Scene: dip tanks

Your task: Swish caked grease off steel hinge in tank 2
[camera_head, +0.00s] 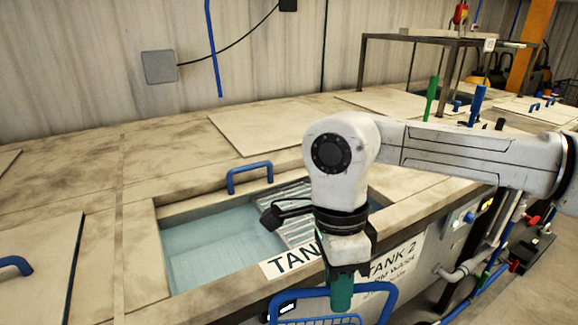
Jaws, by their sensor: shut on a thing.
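My gripper (345,268) is at lower centre, pointing down in front of the tank's front rim. It seems shut on a teal-green upright grip (342,292), whose lower end shows below the jaws. What hangs from that grip is hidden or too small to tell. The open tank (182,210) holds pale blue liquid (215,248), with a ribbed metal rack (292,196) at its right. Its front bears a "TANK 2" sign (395,265), partly behind my arm. I cannot make out a steel hinge or grease.
A blue wire-rimmed basket (388,300) is at the bottom edge, below my gripper. A lid with a blue handle (250,172) lies behind the tank. Green (432,98) and blue (477,105) upright grips stand at right. Pipes (465,270) run along the front right.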

